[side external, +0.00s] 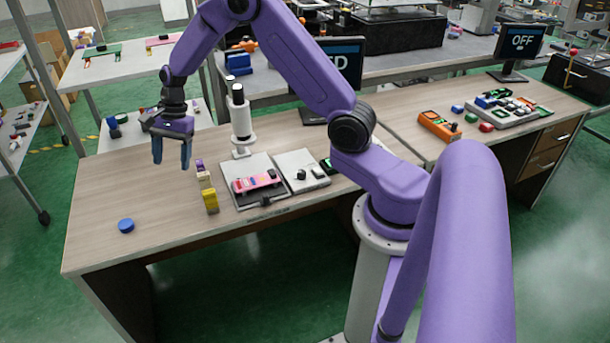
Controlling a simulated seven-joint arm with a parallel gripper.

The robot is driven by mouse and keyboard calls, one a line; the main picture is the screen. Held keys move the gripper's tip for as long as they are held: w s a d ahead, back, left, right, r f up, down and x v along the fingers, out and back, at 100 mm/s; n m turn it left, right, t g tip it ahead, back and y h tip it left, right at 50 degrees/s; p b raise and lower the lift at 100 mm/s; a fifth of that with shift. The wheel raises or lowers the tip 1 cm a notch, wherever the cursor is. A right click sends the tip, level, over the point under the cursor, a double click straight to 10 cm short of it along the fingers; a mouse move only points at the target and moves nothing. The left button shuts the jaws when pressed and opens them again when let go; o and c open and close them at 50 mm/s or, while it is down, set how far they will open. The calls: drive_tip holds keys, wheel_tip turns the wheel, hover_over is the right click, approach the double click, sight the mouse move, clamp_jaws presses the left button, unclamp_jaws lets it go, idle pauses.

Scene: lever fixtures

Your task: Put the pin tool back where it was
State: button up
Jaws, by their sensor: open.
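My gripper (171,160) is open and empty, pointing down above the left part of the wooden desk (105,215). A blue round piece (126,226) lies on the desk to its lower left. Yellow and cream blocks with a purple piece (207,188) stand in a row to its right. A pink fixture with small dark and coloured parts (257,182) sits on a grey plate (237,165). A small black part (265,201) is at that plate's front edge. I cannot tell which thing is the pin tool.
A white upright device with a black top (241,125) stands behind the plates. A second grey plate (297,160) holds small parts. An orange device (439,126) and a tray of parts (510,108) are at the right. The desk's front left is mostly clear.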

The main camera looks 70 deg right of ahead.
drive_tip(key=s+a+r+n, duration=0.3)
drive_tip(key=s+a+n, duration=0.15)
drive_tip(key=s, duration=0.25)
drive_tip(key=s+a+r+n+g+h, duration=0.1)
drive_tip(key=s+a+r+n, duration=0.15)
drive_tip(key=s+n, duration=0.3)
drive_tip(key=s+a+r+n, duration=0.3)
drive_tip(key=s+a+n, duration=0.1)
drive_tip(key=s, duration=0.3)
drive_tip(key=s+d+n+h, duration=0.1)
drive_tip(key=s+d+n, duration=0.1)
drive_tip(key=s+n, duration=0.5)
drive_tip(key=s+d+r+n, duration=0.1)
drive_tip(key=s+d+n, duration=0.1)
drive_tip(key=s+n, duration=0.5)
drive_tip(key=s, duration=0.4)
drive_tip(key=shift+s+d+r+h, duration=0.15)
drive_tip(key=shift+s+d+h, duration=0.05)
drive_tip(key=shift+s+h, duration=0.2)
